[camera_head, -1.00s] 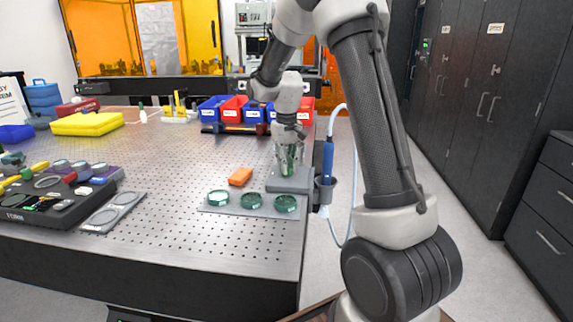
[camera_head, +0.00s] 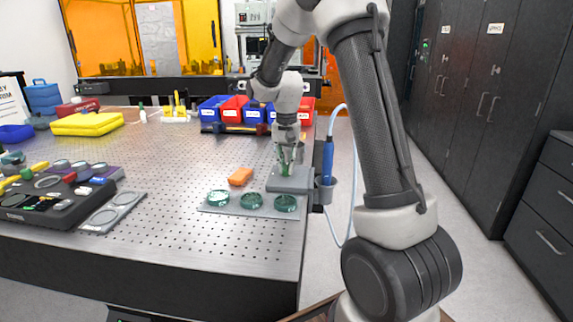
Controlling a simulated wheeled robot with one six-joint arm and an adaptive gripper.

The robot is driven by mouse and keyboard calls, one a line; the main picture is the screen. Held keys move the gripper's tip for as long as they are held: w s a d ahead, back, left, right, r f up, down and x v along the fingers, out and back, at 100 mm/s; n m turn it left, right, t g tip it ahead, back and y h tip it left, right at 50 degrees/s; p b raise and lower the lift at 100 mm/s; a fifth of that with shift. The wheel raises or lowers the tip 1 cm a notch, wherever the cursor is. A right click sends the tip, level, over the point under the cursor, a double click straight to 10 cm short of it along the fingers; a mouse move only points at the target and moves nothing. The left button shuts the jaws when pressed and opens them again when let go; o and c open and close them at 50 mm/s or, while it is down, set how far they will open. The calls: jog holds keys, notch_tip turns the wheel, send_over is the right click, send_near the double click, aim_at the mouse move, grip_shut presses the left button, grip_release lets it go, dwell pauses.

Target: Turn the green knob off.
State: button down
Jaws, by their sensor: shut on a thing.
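The green knob (camera_head: 286,170) is a small green piece on top of a grey box (camera_head: 288,185) near the right edge of the perforated table. My gripper (camera_head: 286,164) points down over the box, with its fingertips at the knob. It is shut on the green knob, and the fingers partly hide it. The knob's marking or angle is too small to read.
A grey tray (camera_head: 237,210) with several green-rimmed discs lies in front of the box. An orange block (camera_head: 240,177) is to its left. A blue tool in a holder (camera_head: 327,163) hangs at the table edge. Colored bins (camera_head: 212,109) stand behind.

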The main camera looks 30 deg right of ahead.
aim_at(286, 166)
dwell(0.3)
jog(key=c, duration=1.4)
grip_release()
jog(key=shift+c, duration=0.2)
jog(key=shift+r, duration=0.1)
notch_tip(286, 166, up, 12)
